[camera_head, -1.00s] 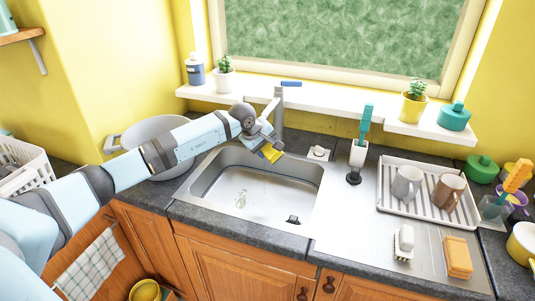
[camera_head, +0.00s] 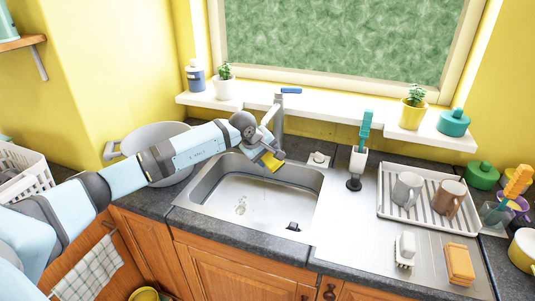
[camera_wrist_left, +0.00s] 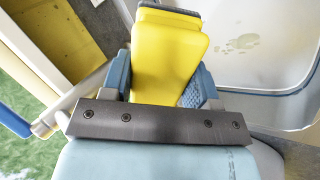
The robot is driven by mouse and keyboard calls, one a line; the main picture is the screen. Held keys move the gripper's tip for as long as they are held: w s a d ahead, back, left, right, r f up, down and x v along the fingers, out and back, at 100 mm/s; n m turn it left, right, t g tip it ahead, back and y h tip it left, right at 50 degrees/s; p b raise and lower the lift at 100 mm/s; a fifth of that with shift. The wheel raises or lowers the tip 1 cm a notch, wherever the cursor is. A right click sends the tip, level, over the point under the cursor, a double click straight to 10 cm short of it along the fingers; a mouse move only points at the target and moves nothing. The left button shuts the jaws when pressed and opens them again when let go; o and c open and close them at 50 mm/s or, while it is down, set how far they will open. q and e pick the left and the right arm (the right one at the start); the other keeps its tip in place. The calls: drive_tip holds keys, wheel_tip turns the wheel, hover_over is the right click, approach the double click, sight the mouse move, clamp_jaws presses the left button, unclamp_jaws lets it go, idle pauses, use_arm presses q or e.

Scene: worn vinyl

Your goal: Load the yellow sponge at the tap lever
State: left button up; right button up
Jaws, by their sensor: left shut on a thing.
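The yellow sponge (camera_head: 270,161) is held by my left gripper (camera_head: 266,153) above the back edge of the sink. In the left wrist view the sponge (camera_wrist_left: 165,55) sits between the two blue fingers and has a dark layer at its far end. The tap (camera_head: 279,115) stands behind the sink, right beside the gripper, and its blue lever (camera_head: 291,90) is on top, above and to the right of the gripper. In the wrist view the blue lever (camera_wrist_left: 14,120) is at the left edge, apart from the sponge. My right gripper is not in view.
The sink basin (camera_head: 215,187) lies below the gripper. A white windowsill shelf (camera_head: 320,117) runs behind the tap. A brush in a holder (camera_head: 357,160) and a dish rack with mugs (camera_head: 453,228) stand to the right. A large pot (camera_head: 155,137) is under my left arm.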

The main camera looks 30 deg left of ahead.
use_arm(q)
drive_tip(key=s+d, duration=0.4)
drive_tip(key=shift+s, duration=0.3)
drive_tip(key=shift+d, duration=0.1)
idle(0.8)
idle(0.5)
drive_tip(key=shift+s+d+r+p, duration=0.3)
drive_tip(key=shift+s+d+r, duration=0.25)
drive_tip(key=shift+r, duration=0.1)
drive_tip(key=shift+s+d+r+p, duration=0.3)
drive_tip(key=shift+s+d+r, duration=0.2)
drive_tip(key=shift+r, duration=0.15)
drive_tip(key=shift+s+d+r, duration=0.65)
drive_tip(key=shift+s+r, duration=0.1)
